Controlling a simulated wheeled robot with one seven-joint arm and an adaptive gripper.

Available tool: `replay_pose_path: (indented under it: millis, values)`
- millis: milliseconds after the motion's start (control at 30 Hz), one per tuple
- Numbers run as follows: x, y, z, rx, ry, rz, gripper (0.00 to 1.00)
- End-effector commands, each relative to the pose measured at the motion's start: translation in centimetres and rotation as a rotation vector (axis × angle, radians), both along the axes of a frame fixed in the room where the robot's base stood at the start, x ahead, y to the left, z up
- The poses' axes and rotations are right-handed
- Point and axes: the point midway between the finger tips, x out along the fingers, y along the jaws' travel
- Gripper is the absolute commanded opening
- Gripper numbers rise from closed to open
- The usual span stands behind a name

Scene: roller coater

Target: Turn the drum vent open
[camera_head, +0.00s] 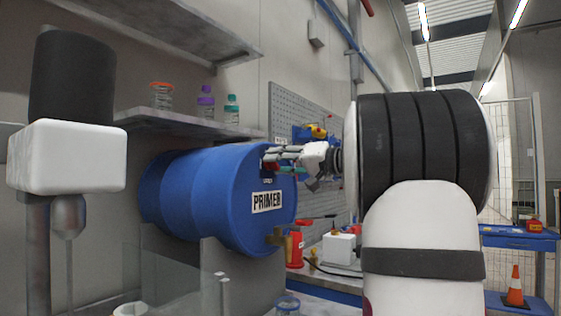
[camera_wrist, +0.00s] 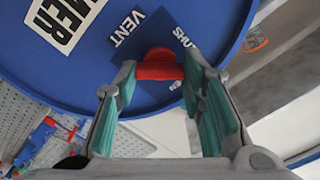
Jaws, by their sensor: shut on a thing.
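The blue drum (camera_head: 215,185) lies on its side and carries a white PRIMER label (camera_head: 267,201). In the wrist view the drum's end face (camera_wrist: 110,50) fills the top, with VENT and SHUT lettering on dark plates. My gripper (camera_wrist: 160,80) is shut on the vent, with a teal-padded finger on each side. In the head view my gripper (camera_head: 272,160) reaches the upper part of the drum's end face from the right; the vent's turn angle cannot be read there.
A brass tap (camera_head: 279,239) sticks out low on the drum face. A shelf (camera_head: 180,124) with several small bottles hangs above the drum. A red container (camera_head: 295,248) and a white box (camera_head: 340,249) stand on the bench to the right.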

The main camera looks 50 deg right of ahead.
Motion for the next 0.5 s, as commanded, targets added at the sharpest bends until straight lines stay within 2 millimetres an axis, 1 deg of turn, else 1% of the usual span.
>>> replay_pose_path:
  millis: [500]
  values:
    - [-0.01,-0.09,0.06,0.478,0.067,0.0,0.09]
